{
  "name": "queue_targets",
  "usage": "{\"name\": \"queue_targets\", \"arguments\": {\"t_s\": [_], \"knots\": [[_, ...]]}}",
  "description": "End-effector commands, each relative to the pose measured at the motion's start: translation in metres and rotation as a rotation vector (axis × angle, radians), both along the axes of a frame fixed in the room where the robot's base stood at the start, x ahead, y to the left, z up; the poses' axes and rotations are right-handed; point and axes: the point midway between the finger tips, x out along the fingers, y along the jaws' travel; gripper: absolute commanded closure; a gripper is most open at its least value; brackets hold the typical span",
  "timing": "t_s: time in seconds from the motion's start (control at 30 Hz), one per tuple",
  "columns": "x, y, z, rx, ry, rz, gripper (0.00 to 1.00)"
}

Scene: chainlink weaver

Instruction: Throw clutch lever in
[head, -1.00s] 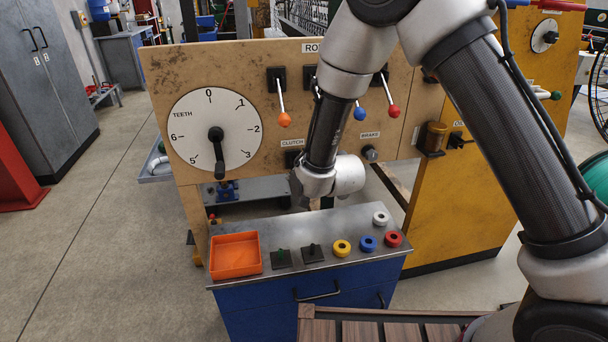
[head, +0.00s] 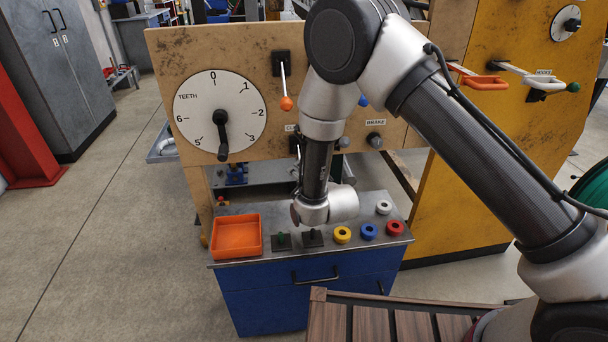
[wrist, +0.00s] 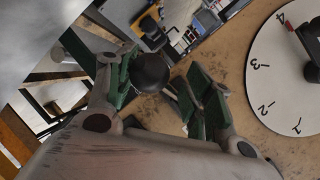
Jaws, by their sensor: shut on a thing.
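The black ball knob of the clutch lever (wrist: 150,72) shows in the wrist view between the green-padded fingers of my gripper (wrist: 166,80). My gripper is shut on it, with the knob close against the left finger; the right finger's contact is not clear. The lever's shaft is mostly hidden. In the head view my arm covers the lever and most of the CLUTCH label (head: 290,128). My fingers are hidden there behind the wrist, in front of the wooden panel (head: 185,55) and above the steel-topped cabinet.
The TEETH dial (head: 190,115) is left of my arm, and an orange-knobbed lever (head: 286,102) hangs beside it. The BRAKE knob (head: 376,140) is to the right. Below, the cabinet (head: 265,290) carries an orange tray (head: 236,252), small black blocks and several coloured rings.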

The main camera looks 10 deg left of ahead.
Motion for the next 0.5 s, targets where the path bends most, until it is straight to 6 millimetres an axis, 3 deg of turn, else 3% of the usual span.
{"name": "queue_targets", "arguments": {"t_s": [0.5], "knots": [[0.0073,0.0025,-0.0037,0.006,0.0,-0.001,0.86]]}}
